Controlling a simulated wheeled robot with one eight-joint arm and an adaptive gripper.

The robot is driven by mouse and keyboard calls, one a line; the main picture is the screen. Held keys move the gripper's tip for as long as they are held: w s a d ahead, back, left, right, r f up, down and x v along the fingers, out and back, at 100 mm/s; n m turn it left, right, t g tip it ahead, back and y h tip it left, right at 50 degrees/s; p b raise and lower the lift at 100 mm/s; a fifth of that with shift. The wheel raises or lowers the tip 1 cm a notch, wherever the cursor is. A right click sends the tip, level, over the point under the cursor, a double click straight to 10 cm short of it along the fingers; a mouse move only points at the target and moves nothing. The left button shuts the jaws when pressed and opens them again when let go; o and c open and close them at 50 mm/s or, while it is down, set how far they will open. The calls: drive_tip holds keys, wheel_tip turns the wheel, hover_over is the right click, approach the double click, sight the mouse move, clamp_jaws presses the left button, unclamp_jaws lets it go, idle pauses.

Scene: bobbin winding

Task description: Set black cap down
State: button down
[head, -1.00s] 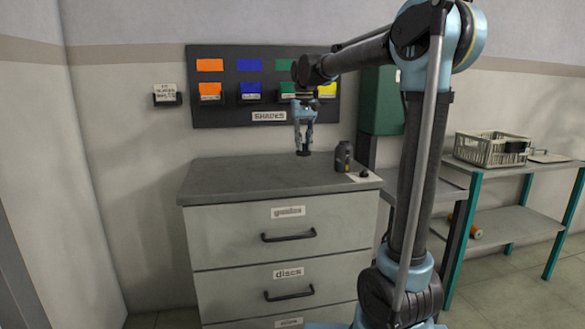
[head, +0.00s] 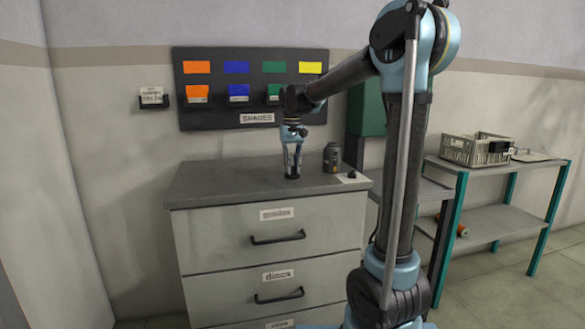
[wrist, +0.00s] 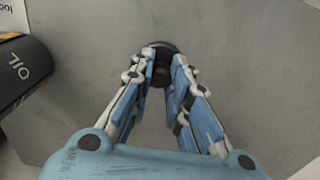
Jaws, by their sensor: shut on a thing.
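My gripper (head: 292,175) points down over the grey top of the drawer cabinet (head: 225,182). It is shut on the black cap (wrist: 163,48), whose round dark rim shows between the fingertips in the wrist view. In the head view the cap (head: 292,177) is a small dark shape at the fingertips, at or just above the cabinet top. I cannot tell whether it touches the surface. The fingers hide part of the cap.
A dark oil bottle (head: 332,158) stands right of my gripper, and it also shows in the wrist view (wrist: 22,70). A small dark piece (head: 352,174) lies on a white paper (head: 361,180) at the right edge. The cabinet top left of my gripper is clear.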

sight(292, 167)
drive_tip(key=c, duration=1.5)
unclamp_jaws()
drive_tip(key=shift+f, duration=0.1)
wheel_tip(292, 167, up, 12)
drive_tip(key=shift+r, duration=0.1)
drive_tip(key=s+d+f+m+t, duration=0.1)
drive_tip(key=s+d+f, duration=0.5)
drive_tip(key=s+d, duration=0.15)
drive_tip(key=s+d+f+m, duration=0.1)
drive_tip(key=s+d+f, duration=0.55)
drive_tip(key=s, duration=0.25)
drive_tip(key=shift+m+t, duration=0.5)
drive_tip(key=shift+t, duration=0.1)
drive_tip(key=s+d+f, duration=0.2)
drive_tip(key=s+f, duration=0.3)
drive_tip(key=f, duration=0.1)
drive_tip(key=s+d+f, duration=0.3)
drive_tip(key=s+f, duration=0.2)
drive_tip(key=f, duration=0.1)
drive_tip(key=s+d+f, duration=0.2)
drive_tip(key=s+f, duration=0.3)
drive_tip(key=f, duration=0.1)
drive_tip(key=shift+s+d+f, duration=0.15)
drive_tip(key=shift+s+d, duration=0.05)
drive_tip(key=shift+d, duration=0.15)
